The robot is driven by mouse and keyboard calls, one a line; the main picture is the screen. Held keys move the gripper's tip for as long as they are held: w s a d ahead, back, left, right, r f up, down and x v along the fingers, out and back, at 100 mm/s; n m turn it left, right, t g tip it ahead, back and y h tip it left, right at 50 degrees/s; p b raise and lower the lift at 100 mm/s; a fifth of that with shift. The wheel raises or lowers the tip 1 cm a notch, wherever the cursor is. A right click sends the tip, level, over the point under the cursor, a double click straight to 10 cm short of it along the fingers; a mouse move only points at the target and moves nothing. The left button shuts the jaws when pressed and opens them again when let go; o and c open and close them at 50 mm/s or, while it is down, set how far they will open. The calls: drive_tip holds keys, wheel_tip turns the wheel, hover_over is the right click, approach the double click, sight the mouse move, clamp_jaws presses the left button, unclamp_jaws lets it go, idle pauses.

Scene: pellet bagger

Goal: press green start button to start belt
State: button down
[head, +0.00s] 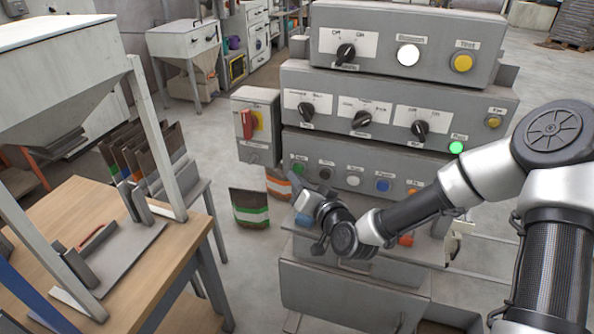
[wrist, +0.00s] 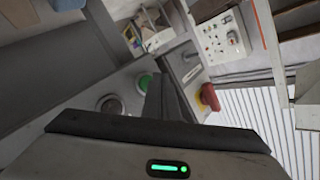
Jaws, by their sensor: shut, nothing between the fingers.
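The green button (head: 298,169) is at the left end of the bottom row on the grey control panel (head: 400,165). Its label is too small to read. My gripper (head: 321,188) is shut and empty, in front of the left part of this row. In the wrist view, the closed fingers (wrist: 165,80) are just right of the green button (wrist: 145,83), partly overlapping its edge in the picture. I cannot tell whether they touch the panel. A dark round button (wrist: 110,104) is left of the green one there.
White (head: 353,181), blue (head: 382,186) and orange (head: 415,191) buttons continue the row. A red rotary switch (head: 247,124) on a grey box is at the left. A green lamp (head: 456,147) glows above.

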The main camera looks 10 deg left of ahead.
drive_tip(key=s, duration=0.6)
drive_tip(key=shift+a+b, duration=0.25)
drive_tip(key=shift+b, duration=0.2)
